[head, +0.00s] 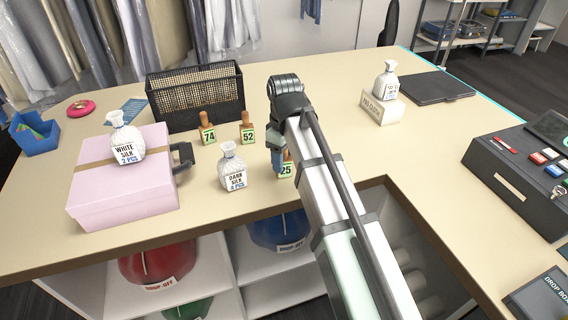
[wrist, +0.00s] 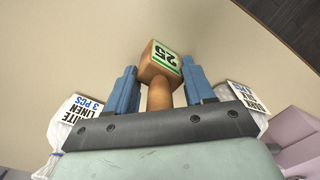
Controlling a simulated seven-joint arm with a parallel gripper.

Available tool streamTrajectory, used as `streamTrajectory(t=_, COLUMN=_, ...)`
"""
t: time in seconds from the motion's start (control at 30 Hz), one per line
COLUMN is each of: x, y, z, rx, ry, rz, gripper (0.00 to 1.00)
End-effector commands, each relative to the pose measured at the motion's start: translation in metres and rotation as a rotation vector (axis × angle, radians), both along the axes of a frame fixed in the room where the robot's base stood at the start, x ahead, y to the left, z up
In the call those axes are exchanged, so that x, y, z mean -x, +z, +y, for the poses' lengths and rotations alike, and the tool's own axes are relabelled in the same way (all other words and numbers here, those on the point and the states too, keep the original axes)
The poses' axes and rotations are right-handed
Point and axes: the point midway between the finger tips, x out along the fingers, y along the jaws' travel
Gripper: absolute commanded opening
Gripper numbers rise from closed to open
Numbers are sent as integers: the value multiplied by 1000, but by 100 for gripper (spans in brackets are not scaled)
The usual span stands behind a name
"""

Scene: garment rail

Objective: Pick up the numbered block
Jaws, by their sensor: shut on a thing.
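The numbered block 25 (head: 286,170) has a green-edged number face and a wooden handle. In the wrist view the block (wrist: 163,58) sits between the blue fingers of my gripper (wrist: 160,88), its handle running back toward the palm. My gripper (head: 277,155) is shut on it, seen at the counter's middle in the head view, where the arm partly hides the block. I cannot tell whether the block touches the counter. Two similar blocks, 74 (head: 208,136) and 52 (head: 247,135), stand to the left, by the mesh basket.
A bag labelled dark silk (head: 232,172) stands left of my gripper. A pink box (head: 120,185) carries a white silk bag (head: 124,140). A black mesh basket (head: 196,92) is behind.

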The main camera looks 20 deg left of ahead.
Motion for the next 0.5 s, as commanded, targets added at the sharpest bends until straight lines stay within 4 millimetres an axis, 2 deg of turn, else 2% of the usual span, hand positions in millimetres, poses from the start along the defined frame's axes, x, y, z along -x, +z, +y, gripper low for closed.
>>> streamTrajectory(t=0.27, x=0, y=4, z=0, rx=0, ry=0, rz=0, gripper=14)
streamTrajectory(t=0.5, x=-1, y=33, z=1, rx=-2, ry=0, rz=-1, gripper=14)
